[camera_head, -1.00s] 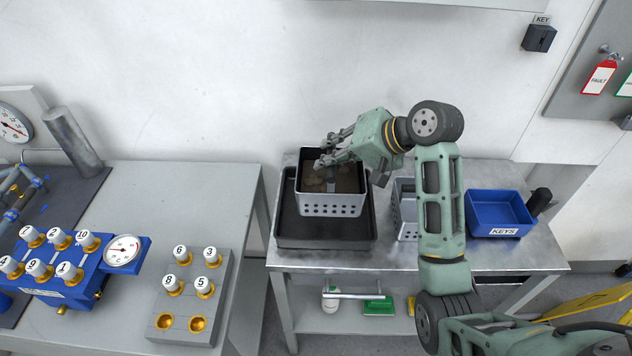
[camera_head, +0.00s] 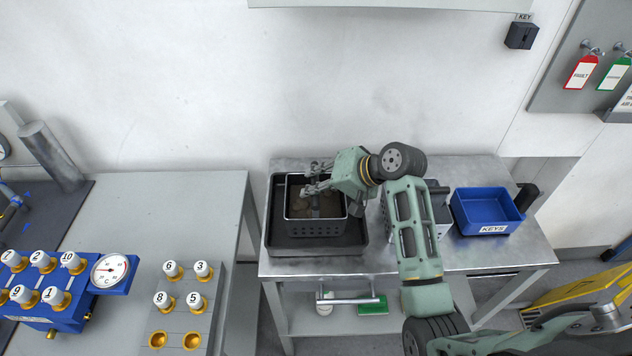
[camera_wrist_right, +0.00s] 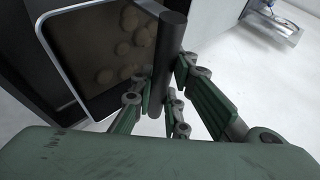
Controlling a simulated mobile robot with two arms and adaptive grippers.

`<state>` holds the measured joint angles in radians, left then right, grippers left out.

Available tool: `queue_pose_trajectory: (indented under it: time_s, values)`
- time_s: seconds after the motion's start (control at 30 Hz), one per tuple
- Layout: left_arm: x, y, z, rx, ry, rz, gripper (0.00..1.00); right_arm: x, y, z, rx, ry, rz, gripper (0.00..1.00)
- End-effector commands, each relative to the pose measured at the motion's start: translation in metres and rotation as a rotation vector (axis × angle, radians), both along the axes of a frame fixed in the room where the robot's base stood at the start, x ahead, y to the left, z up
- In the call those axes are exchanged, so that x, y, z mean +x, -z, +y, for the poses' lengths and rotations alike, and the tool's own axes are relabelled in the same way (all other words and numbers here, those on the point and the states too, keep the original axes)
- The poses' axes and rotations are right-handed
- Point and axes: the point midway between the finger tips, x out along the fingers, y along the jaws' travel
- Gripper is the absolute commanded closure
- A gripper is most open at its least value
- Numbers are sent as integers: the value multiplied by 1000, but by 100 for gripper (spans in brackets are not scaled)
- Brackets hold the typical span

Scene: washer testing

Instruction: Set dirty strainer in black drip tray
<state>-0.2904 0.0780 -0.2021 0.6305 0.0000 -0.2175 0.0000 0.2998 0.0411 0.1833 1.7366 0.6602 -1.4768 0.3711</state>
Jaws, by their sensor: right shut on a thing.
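The dirty strainer (camera_head: 313,228) is a square perforated basket with murky brown contents. It sits within the outline of the black drip tray (camera_head: 292,247) on the metal table, level or nearly so. Whether its base touches the tray floor is hard to tell. My right gripper (camera_head: 314,182) is over the strainer's back part, shut on its dark handle bar. In the right wrist view the bar (camera_wrist_right: 168,65) passes between the fingers, with round lumps in the brown contents (camera_wrist_right: 125,45) beside it. My left gripper is not in view.
A second grey basket (camera_head: 441,214) stands right of the tray, partly hidden by my right arm. A blue KEYS bin (camera_head: 488,212) is farther right. The wall is close behind the table. A grey bench (camera_head: 190,215) with numbered fittings stands to the left.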

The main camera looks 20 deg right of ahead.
Motion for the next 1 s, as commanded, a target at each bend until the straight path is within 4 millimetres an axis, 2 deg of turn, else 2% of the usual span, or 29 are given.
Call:
queue_pose_trajectory:
  time_s: [0.17,0.2,0.4,0.77,1.0]
  values:
    - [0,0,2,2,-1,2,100,2,-2,0,1,1,-8,100]
    - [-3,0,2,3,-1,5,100,1,0,0,-1,0,-3,85]
    - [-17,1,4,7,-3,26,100,1,0,0,-1,0,-3,68]
    - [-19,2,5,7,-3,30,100,-1,-2,-2,-1,1,-4,67]
    - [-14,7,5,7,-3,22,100,-20,-26,-23,-3,2,-9,67]
